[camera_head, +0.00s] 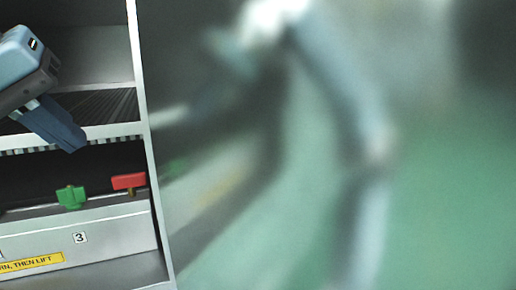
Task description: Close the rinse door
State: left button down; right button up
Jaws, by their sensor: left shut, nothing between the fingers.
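A large glossy panel (440,190) fills the middle and right of the head view and carries blurred reflections. It may be the rinse door, but its edges and hinge are not clear. A pale upright frame edge (150,140) stands at its left, beside an open-fronted station. My left gripper (66,138) is at the upper left, in front of the station's opening and left of the upright. Its dark blue fingers point down and right, shut and empty, apart from the panel. My right gripper is not in view.
Inside the station is a ribbed dark shelf (95,105). Below it, a grey box (115,235) marked 3 has a yellow label (32,263). A green knob (71,197) and a red handle (129,182) stand at its top. The upright is close to my left gripper.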

aim_at(298, 144)
jog(key=k+l, duration=0.4)
jog(key=k, duration=0.15)
jog(key=k+l, duration=0.35)
jog(key=k, duration=0.25)
jog(key=k+l, duration=0.4)
jog(key=k, duration=0.15)
